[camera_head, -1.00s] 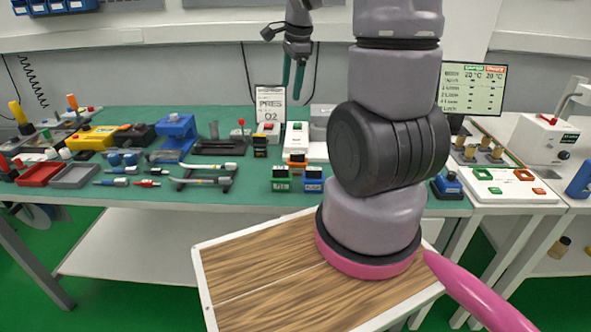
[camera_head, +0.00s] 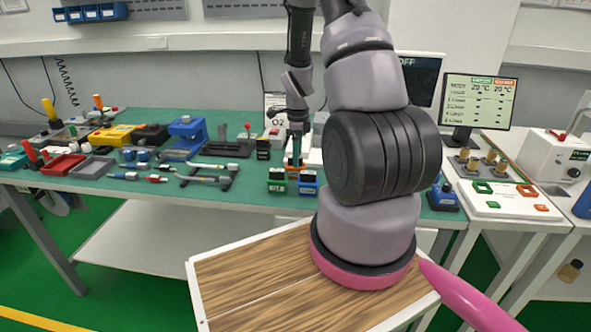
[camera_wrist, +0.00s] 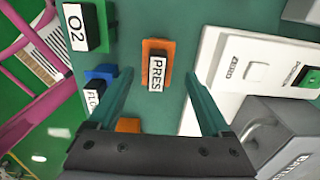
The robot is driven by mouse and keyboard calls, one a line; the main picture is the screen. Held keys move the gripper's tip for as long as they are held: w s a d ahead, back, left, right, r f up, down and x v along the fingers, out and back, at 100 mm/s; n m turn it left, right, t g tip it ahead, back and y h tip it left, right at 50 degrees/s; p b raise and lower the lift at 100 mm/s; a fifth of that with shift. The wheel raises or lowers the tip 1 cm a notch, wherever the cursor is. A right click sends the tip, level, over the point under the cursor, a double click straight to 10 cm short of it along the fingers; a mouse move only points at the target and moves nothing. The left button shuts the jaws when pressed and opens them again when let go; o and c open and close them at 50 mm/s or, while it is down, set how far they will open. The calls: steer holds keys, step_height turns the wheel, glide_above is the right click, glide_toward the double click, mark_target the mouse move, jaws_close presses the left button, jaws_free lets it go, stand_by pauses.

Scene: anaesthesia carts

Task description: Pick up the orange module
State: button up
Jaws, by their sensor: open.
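The orange module (camera_wrist: 156,60), labelled PRES, lies ahead of my gripper (camera_wrist: 161,80) in the wrist view, in the gap between the two green fingers. The fingers are apart, and I see no contact with the module. In the head view my gripper (camera_head: 295,158) points down over the bench behind the small modules, and its fingers hide part of the orange module there. A green O2 module (camera_head: 277,183) and a blue module (camera_head: 308,185) stand at the front; the blue one also shows left of the left finger in the wrist view (camera_wrist: 101,74).
A white device (camera_wrist: 235,75) lies close to the right finger, with a grey box (camera_wrist: 285,130) near it. A black module (camera_head: 263,149) stands to the left on the green bench (camera_head: 240,198). Tools and trays fill the bench's left side. A monitor (camera_head: 479,101) stands at the right.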

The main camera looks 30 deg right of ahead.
steer(key=f, duration=0.5)
steer(key=shift+w+a, duration=0.1)
steer(key=shift+a, duration=0.1)
steer(key=shift+r, duration=0.1)
steer(key=c, duration=1.3)
steer(key=shift+o, duration=0.2)
